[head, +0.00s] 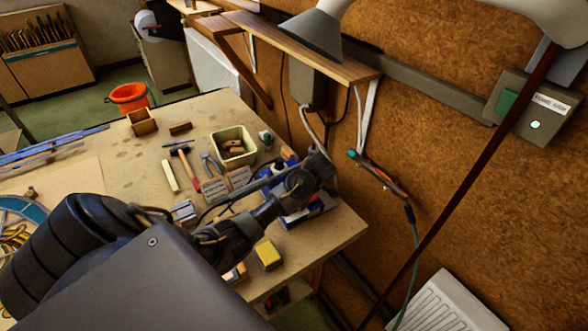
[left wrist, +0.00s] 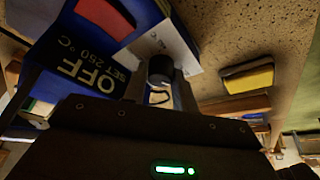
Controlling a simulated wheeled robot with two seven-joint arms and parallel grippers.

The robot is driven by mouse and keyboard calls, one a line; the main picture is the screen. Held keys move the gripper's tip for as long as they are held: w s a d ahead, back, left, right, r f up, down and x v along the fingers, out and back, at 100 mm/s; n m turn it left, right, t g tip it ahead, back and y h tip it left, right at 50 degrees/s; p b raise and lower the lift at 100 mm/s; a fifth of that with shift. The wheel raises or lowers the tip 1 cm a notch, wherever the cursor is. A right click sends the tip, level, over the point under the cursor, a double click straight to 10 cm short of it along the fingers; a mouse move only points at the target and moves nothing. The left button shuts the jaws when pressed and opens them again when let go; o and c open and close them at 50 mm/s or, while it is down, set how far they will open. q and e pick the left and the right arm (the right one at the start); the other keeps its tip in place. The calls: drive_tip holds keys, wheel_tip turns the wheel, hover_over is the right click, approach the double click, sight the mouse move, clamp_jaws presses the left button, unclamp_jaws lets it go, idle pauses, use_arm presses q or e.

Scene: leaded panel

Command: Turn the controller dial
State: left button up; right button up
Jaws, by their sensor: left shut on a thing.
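The controller is a blue box with a white panel (head: 313,212) near the right corner of the bench, partly hidden behind my left arm. In the left wrist view its blue face (left wrist: 100,62) fills the upper left, with a red switch and a display reading "OFF" and "SET 250 °C". The black dial (left wrist: 160,68) stands out from the controller. My left gripper (left wrist: 160,88) is shut on the dial, with one finger on each side of it. The dial's pointer mark cannot be made out. My right gripper is in neither view.
A yellow block (head: 268,255) lies near the bench's front edge. A cream tub (head: 233,146), pliers (head: 212,165) and a hammer (head: 186,165) lie left of the controller. A cable with a soldering-iron-like tool (head: 378,174) hangs by the wall. A lamp shade (head: 315,35) is above.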

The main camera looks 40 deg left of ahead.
use_arm(q)
drive_tip(key=m+t, duration=0.2)
drive_tip(key=m, duration=0.3)
drive_tip(key=shift+s+m, duration=0.1)
drive_tip(key=shift+m, duration=0.3)
drive_tip(key=m+t, duration=0.1)
drive_tip(key=m, duration=0.1)
drive_tip(key=m+t, duration=0.1)
drive_tip(key=m, duration=0.2)
drive_tip(key=shift+s+r+h, duration=0.1)
drive_tip(key=shift+h, duration=0.2)
drive_tip(key=m+t+h, duration=0.1)
drive_tip(key=m, duration=0.5)
drive_tip(key=shift+m+t+h, duration=0.4)
drive_tip(key=m, duration=0.1)
drive_tip(key=m+h, duration=0.1)
drive_tip(key=m, duration=0.1)
drive_tip(key=m+h, duration=0.1)
drive_tip(key=m, duration=0.1)
drive_tip(key=shift+s+a, duration=0.1)
drive_tip(key=shift+a, duration=0.15)
drive_tip(key=shift+m, duration=0.4)
drive_tip(key=o, duration=1)
drive_tip(key=shift+s, duration=0.1)
drive_tip(key=shift+c, duration=0.2)
